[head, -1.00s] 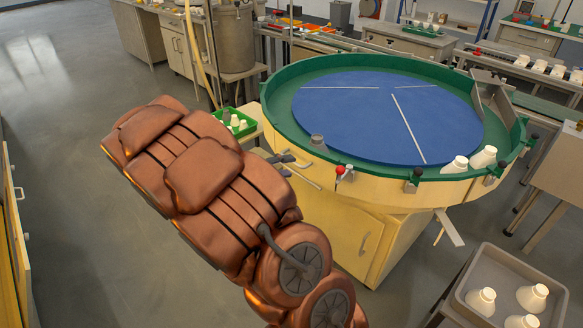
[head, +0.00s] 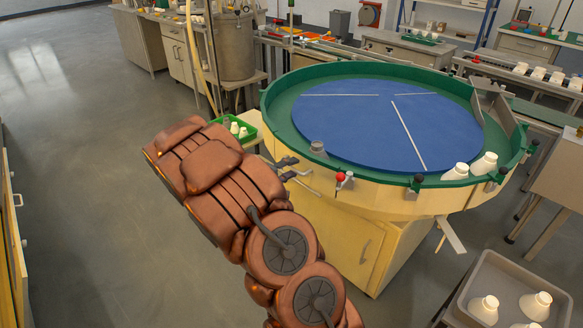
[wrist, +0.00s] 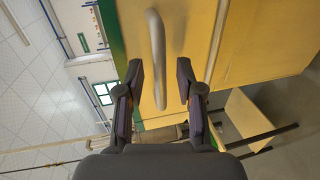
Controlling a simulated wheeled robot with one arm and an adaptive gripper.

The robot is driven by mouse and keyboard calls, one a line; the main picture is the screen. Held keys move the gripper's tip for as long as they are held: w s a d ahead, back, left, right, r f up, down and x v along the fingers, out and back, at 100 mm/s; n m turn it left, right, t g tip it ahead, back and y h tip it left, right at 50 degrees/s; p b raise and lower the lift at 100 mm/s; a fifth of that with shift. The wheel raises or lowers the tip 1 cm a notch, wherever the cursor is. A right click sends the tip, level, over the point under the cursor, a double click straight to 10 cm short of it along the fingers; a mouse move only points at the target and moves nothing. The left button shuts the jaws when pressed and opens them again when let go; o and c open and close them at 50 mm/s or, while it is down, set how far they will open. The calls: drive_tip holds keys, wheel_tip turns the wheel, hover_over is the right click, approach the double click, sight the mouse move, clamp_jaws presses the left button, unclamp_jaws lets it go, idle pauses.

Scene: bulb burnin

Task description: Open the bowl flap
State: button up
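The round bowl (head: 440,198) has a green rim, a pale yellow outer wall and a blue disc (head: 370,125) inside. The flap (wrist: 188,35) is a yellow wall panel with a grey bar handle (wrist: 157,60) in the wrist view. In the head view the handle (head: 303,183) is on the bowl's near left side. My gripper (wrist: 159,78) is open, with one finger on each side of the bar and visible gaps between. It also shows at the bowl's left side in the head view (head: 288,168). The flap looks flush with the wall.
A grey tray (head: 530,275) with bottles is at lower right. A green crate (head: 250,120) stands behind my arm. Floor at left is clear.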

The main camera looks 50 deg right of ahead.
drive_tip(key=shift+d+f, duration=0.1)
drive_tip(key=shift+d, duration=0.3)
clamp_jaws()
idle(0.5)
